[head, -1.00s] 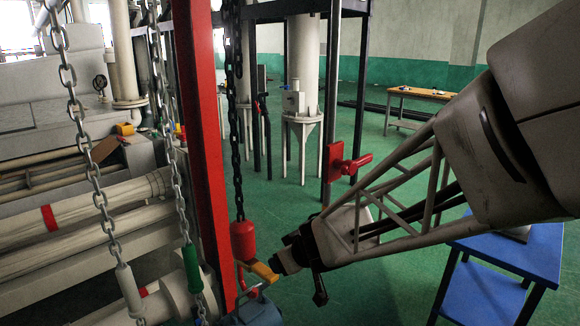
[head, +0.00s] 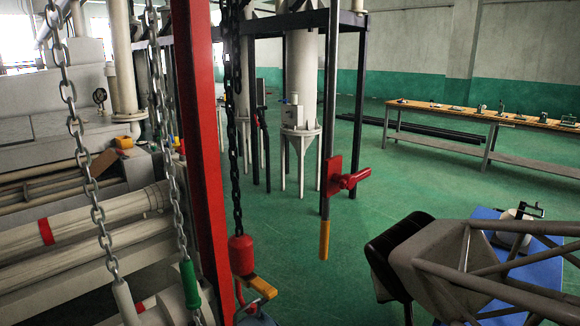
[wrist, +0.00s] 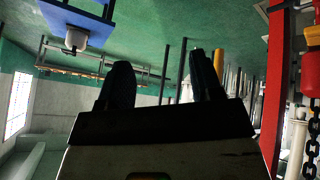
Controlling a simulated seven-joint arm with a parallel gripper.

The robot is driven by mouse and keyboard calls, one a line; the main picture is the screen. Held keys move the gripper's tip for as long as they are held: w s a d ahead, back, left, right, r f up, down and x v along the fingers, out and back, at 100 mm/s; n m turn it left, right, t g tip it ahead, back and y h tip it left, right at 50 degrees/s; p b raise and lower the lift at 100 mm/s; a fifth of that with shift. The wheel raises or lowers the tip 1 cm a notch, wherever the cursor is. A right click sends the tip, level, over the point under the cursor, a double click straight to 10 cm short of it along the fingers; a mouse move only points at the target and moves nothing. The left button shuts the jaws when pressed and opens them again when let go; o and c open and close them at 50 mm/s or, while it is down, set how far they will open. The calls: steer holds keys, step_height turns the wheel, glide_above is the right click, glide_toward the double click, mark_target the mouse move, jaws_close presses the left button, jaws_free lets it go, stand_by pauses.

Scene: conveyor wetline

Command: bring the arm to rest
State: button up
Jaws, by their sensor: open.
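In the wrist view, my gripper (wrist: 161,80) shows as two dark fingers held apart. In the head view, my arm's lattice link and a dark and beige joint fill the lower right corner. The fingers cannot be made out there. The arm is clear of the chains and the red post.
A red post (head: 200,160) and hanging chains stand left of centre, one with a red weight (head: 242,255). A blue table (head: 545,262) lies behind my arm, bearing a white device (head: 512,228). A long bench (head: 480,114) stands far back. Green floor between is open.

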steer(key=s+a+g+y, duration=0.1)
steer(key=s+g+y, duration=0.1)
steer(key=s, duration=0.9)
steer(key=shift+a+f+g+y, duration=0.15)
steer(key=shift+a+g+y, duration=0.2)
steer(key=shift+g, duration=0.45)
